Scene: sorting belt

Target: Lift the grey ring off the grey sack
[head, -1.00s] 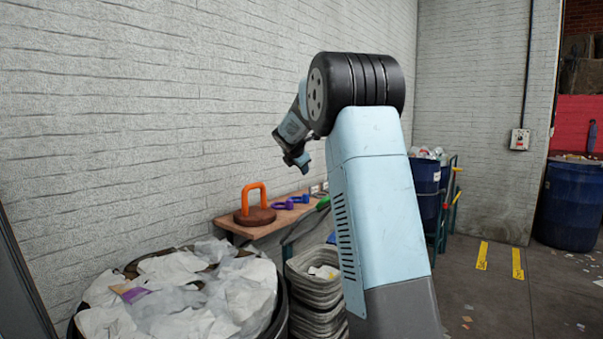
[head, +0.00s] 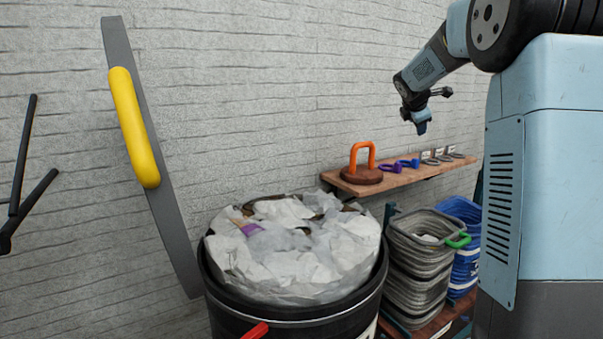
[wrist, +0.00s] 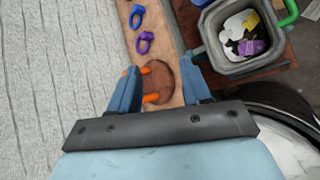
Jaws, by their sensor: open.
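A grey sack (head: 415,265) with ribbed sides stands below the shelf in the head view, and it also shows in the wrist view (wrist: 242,68). A grey ring (head: 399,232) runs around its open top, with a green handle on its right side. In the wrist view the ring (wrist: 211,44) frames crumpled white, black and purple litter inside the sack. My gripper (head: 422,128) hangs in the air above the shelf, apart from the sack. In the wrist view my gripper (wrist: 158,82) is open, with an orange handle on a brown disc showing between its fingers.
The shelf (head: 400,180) holds the orange handle (head: 351,163), purple rings (head: 405,163) and small grey rings (head: 442,158). A blue sack (head: 466,260) stands behind the grey one. A black barrel (head: 290,325) of pale litter stands left. A yellow-handled grey bar (head: 180,230) is at far left.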

